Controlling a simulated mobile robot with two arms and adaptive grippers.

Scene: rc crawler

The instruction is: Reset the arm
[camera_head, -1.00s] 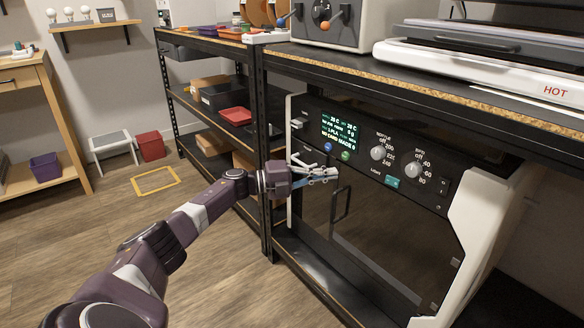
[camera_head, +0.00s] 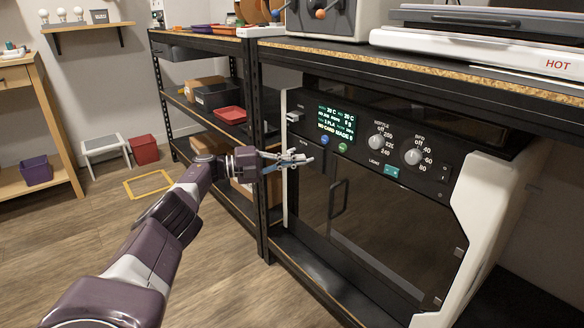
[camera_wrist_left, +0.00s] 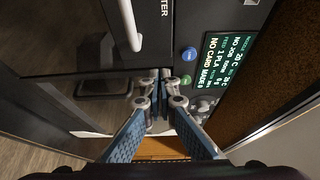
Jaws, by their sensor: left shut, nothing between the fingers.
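My left arm reaches in from the lower left in the head view. Its gripper (camera_head: 297,158) is shut and empty, in front of the left part of the printer (camera_head: 395,215), near its control panel. In the left wrist view the gripper's fingertips (camera_wrist_left: 161,88) are together, with the blue finger pads spreading behind them. The panel's lit screen (camera_head: 337,122) also shows in the wrist view (camera_wrist_left: 228,65). A blue button and a green button sit below the screen. I cannot tell whether the fingertips touch the panel. My right gripper is in neither view.
The printer stands in a black shelf frame under a worktop (camera_head: 420,75) bearing a white machine (camera_head: 480,45). A shelf rack (camera_head: 205,110) with trays and boxes stands behind my arm. A white stool (camera_head: 104,146) and red bin (camera_head: 144,150) stand at the back. The floor at left is mostly clear.

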